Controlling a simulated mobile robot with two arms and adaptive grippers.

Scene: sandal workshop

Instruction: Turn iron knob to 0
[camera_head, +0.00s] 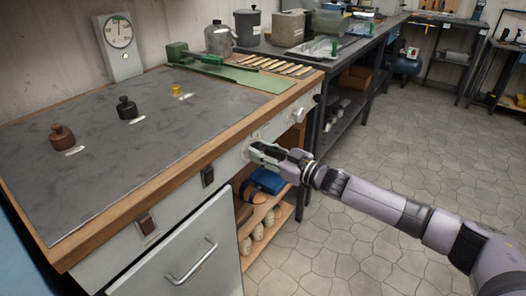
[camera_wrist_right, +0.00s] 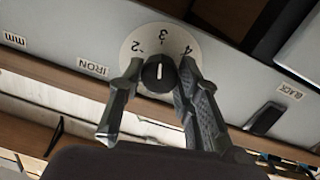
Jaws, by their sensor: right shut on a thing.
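The iron knob (camera_wrist_right: 158,73) is small and black with a white pointer line, on a round pale dial (camera_wrist_right: 143,47) marked 2, 3 and 4. Its pointer lies toward the 3. An IRON label (camera_wrist_right: 93,68) is beside the dial in the right wrist view. My right gripper (camera_head: 257,151) is at the bench's front panel, and in the right wrist view its two fingers (camera_wrist_right: 160,76) are closed on the knob from both sides. In the head view the gripper hides the knob. My left gripper is not in view.
The workbench top (camera_head: 145,105) holds several small weights and a green mat (camera_head: 235,77). A gauge (camera_head: 119,40) stands at the back left. Other panel controls include a dial (camera_head: 298,115) and a dark switch (camera_head: 207,176). The floor (camera_head: 420,130) at right is clear.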

